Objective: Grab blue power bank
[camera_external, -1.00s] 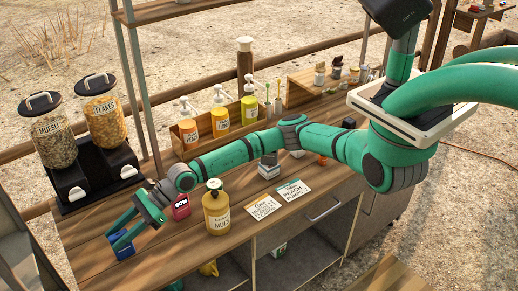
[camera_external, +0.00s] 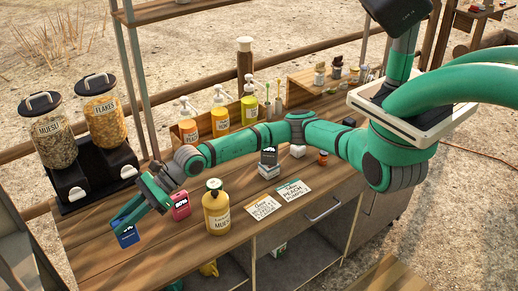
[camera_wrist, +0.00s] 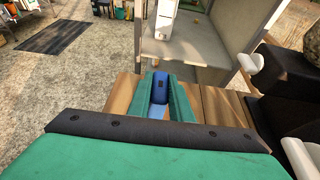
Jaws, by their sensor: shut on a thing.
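The blue power bank (camera_external: 127,235) is between the fingers of my gripper (camera_external: 124,223) at the left front end of the wooden counter. My gripper is shut on it. In the wrist view the power bank (camera_wrist: 159,90) shows between the two green fingers (camera_wrist: 160,98), with a lighter blue part nearer the palm. In the external view the power bank seems slightly above the counter; the exact gap is hard to tell.
A red box (camera_external: 181,206) stands just right of my gripper. Two cereal dispensers, muesli (camera_external: 56,143) and flakes (camera_external: 103,118), stand behind on a black base. Two cards (camera_external: 293,192) lie on the counter.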

